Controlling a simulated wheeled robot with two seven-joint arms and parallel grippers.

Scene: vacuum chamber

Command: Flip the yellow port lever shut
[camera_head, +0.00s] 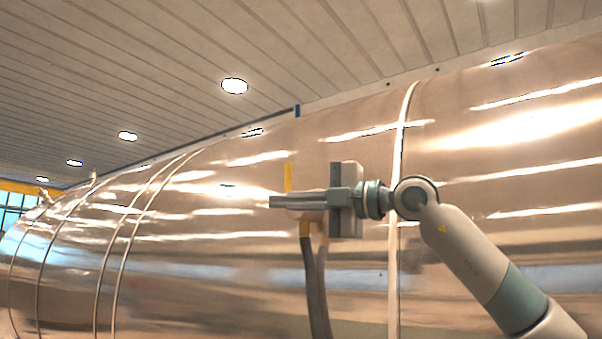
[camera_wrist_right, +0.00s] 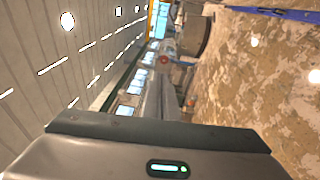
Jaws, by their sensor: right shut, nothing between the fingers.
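The yellow lever (camera_head: 288,177) stands upright as a thin bar against the shiny chamber wall in the head view. Its lower end is hidden behind my right gripper (camera_head: 272,202). That gripper points left, its fingers together with nothing between them. It overlaps the lever's foot in the picture; I cannot tell whether they touch. In the wrist view the gripper's body fills the bottom, and I cannot make out the lever there. My left gripper is out of view.
The large curved metal chamber (camera_head: 230,270) fills most of the head view, with raised ring seams (camera_head: 398,140). A dark hose (camera_head: 318,285) hangs below the port. A slatted ceiling (camera_head: 130,60) with round lamps is above. Left of the gripper the chamber wall looks clear.

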